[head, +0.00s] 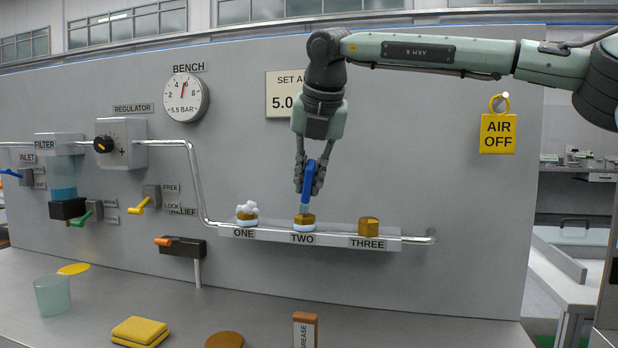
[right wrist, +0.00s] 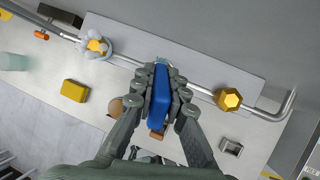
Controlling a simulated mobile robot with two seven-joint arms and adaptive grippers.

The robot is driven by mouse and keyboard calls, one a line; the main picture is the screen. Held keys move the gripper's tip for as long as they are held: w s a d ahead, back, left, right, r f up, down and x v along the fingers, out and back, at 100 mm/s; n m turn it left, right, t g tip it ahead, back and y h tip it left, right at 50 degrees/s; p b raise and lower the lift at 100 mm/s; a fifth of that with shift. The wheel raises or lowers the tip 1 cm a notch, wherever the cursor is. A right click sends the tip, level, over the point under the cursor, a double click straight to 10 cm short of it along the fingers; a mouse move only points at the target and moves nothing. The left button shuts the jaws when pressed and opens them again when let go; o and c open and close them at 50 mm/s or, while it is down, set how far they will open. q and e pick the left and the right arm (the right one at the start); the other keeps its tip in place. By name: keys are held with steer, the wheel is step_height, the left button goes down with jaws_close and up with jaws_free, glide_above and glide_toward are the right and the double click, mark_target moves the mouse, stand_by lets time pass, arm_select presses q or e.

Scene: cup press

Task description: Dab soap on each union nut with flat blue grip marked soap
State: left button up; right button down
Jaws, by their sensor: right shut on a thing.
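My right gripper (head: 311,178) is shut on the flat blue grip (head: 307,189), which it holds upright above union nut TWO (head: 304,219). A pale ring shows around the base of nut TWO; whether the tool touches the nut is hard to tell. The blue grip fills the jaws in the right wrist view (right wrist: 159,97) and hides nut TWO there. Union nut ONE (head: 246,215) has white foam on it and shows foamy in the wrist view (right wrist: 96,46). Union nut THREE (head: 369,227) is bare brass, also bare in the wrist view (right wrist: 229,99). My left gripper is out of view.
The nuts sit on a grey ledge (head: 270,233) along a pipe. Below on the bench are a glass cup (head: 52,295), a yellow sponge (head: 140,331), a round brown piece (head: 224,340) and a block marked grease (head: 304,330). An AIR OFF tag (head: 498,133) hangs right.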

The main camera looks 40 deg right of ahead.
mark_target(309, 151)
stand_by(0.4)
steer(key=shift+r, duration=2.55)
